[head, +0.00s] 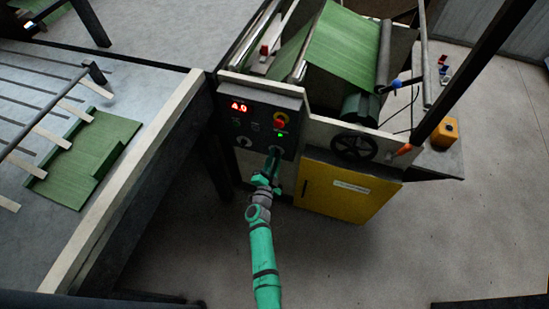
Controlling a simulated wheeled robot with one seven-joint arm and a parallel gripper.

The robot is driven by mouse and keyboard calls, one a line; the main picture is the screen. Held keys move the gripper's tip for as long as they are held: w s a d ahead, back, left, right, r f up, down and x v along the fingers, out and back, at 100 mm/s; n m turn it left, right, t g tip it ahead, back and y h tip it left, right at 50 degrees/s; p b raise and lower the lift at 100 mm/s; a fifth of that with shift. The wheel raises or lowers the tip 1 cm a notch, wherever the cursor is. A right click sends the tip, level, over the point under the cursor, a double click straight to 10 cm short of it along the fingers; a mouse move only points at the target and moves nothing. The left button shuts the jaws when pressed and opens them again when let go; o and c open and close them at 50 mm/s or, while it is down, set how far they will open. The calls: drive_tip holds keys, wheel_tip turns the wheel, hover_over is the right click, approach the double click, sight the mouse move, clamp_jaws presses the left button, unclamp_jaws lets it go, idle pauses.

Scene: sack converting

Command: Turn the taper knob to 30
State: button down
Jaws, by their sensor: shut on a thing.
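The dark control panel (262,122) stands on the front of the machine, with a red lit display (239,107) at its upper left that seems to read 4.0. My green arm reaches up to the panel, and my gripper (275,152) is at its lower right part. The jaws are shut on what appears to be the taper knob, which the gripper hides. The knob's pointer and scale cannot be read.
A black handwheel (353,146) and a yellow cabinet door (340,192) are to the right. A table with green sheet (115,140) is at left.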

drive_tip(key=c, duration=1.5)
unclamp_jaws()
drive_tip(key=v, duration=1.1)
drive_tip(key=shift+a, duration=0.1)
